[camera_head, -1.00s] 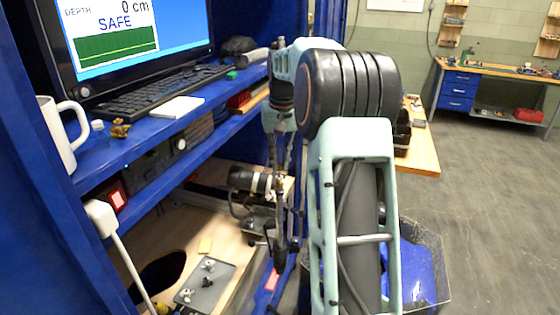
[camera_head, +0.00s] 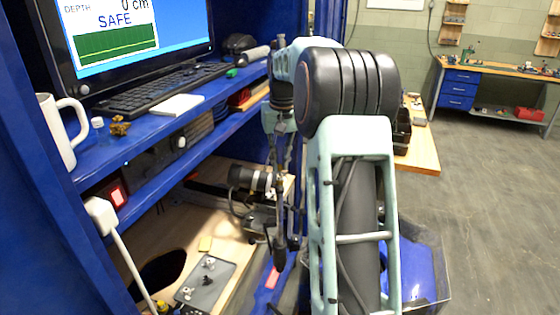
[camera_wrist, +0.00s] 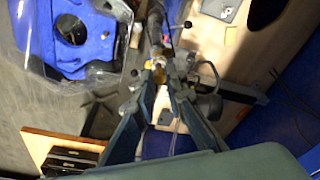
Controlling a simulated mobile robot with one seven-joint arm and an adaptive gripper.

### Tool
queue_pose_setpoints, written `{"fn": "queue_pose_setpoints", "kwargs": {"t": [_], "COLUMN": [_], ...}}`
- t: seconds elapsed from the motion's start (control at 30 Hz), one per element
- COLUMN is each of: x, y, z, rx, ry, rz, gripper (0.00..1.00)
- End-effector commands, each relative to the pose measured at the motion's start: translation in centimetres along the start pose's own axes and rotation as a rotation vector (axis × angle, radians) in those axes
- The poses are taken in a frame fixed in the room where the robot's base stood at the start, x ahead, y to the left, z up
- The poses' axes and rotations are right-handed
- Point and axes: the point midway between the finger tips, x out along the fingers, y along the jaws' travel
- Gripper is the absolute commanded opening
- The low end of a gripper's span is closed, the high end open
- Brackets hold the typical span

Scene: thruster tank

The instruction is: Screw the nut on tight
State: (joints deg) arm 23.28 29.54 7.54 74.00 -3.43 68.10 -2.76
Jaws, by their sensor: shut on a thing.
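In the wrist view, my gripper (camera_wrist: 160,79) has its two dark fingers closed together at the tips. They are shut on a small brass-coloured piece, which I take to be the nut (camera_wrist: 158,68). A dark rod-like part (camera_wrist: 155,27) runs on beyond the fingertips, in line with the piece. How far the nut sits on a thread is too small to tell. In the head view my arm reaches down in front of the blue rack, and its links partly hide the gripper and the nut.
A grey tray (camera_head: 217,287) with small metal parts lies on the wooden lower board at the left. A black cylinder (camera_head: 249,179) lies behind the gripper. A clear bin with blue contents (camera_head: 421,267) stands to the right. The floor farther right is clear.

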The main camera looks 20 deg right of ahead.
Motion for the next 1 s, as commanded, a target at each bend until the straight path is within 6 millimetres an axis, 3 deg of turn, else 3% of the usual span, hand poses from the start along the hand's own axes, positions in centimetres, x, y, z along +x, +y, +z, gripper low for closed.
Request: {"fn": "queue_pose_setpoints", "kwargs": {"t": [1.0], "x": [0.78], "y": [0.00], "z": [0.15], "rx": [0.000], "ry": [-0.001], "rz": [0.000], "gripper": [0.00]}}
